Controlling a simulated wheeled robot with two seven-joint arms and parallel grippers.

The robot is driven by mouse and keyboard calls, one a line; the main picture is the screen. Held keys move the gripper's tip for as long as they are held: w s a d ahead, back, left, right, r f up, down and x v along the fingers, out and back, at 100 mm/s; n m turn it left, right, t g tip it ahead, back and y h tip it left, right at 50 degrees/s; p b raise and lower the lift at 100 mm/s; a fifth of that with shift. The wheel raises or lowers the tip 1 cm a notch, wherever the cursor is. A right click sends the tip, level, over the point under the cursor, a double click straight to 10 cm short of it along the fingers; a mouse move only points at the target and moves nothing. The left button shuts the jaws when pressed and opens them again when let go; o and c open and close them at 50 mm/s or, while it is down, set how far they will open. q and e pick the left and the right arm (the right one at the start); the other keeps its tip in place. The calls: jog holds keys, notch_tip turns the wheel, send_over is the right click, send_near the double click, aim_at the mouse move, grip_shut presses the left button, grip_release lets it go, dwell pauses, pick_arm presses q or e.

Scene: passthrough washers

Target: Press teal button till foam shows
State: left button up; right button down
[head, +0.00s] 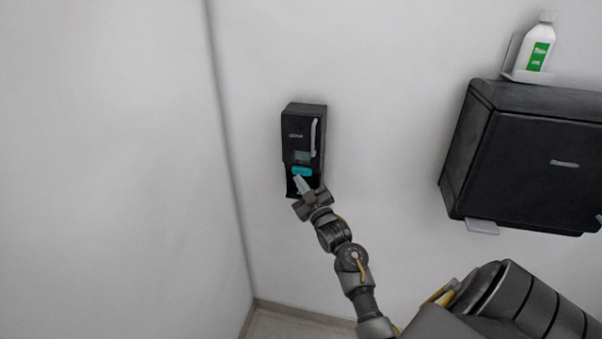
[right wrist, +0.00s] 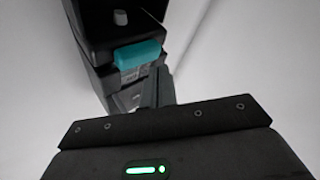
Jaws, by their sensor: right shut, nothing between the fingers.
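A black dispenser (head: 297,135) hangs on the white wall, with a light vertical handle on its right side. Its teal button (head: 302,171) sits low on the front and also shows in the right wrist view (right wrist: 138,54). My right gripper (head: 299,182) is shut and empty. Its fingertips are just below the teal button, in front of the dispenser's lower part; I cannot tell whether they touch it. In the right wrist view the closed fingers (right wrist: 158,84) point up beside the button's lower right. No foam is visible.
A large black wall box (head: 535,165) hangs to the right, with a pale sheet (head: 482,227) sticking out below. A white bottle with a green label (head: 534,45) stands above it. A wall corner runs left of the dispenser. The wall between the two units is clear.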

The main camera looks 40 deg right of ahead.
jog(key=s+a+p, duration=0.1)
jog(key=a, duration=0.1)
jog(key=s+a, duration=0.1)
jog(key=a, duration=0.1)
jog(key=shift+s+p, duration=0.35)
jog(key=shift+p, duration=0.05)
jog(key=shift+d, duration=0.1)
dwell(0.8)
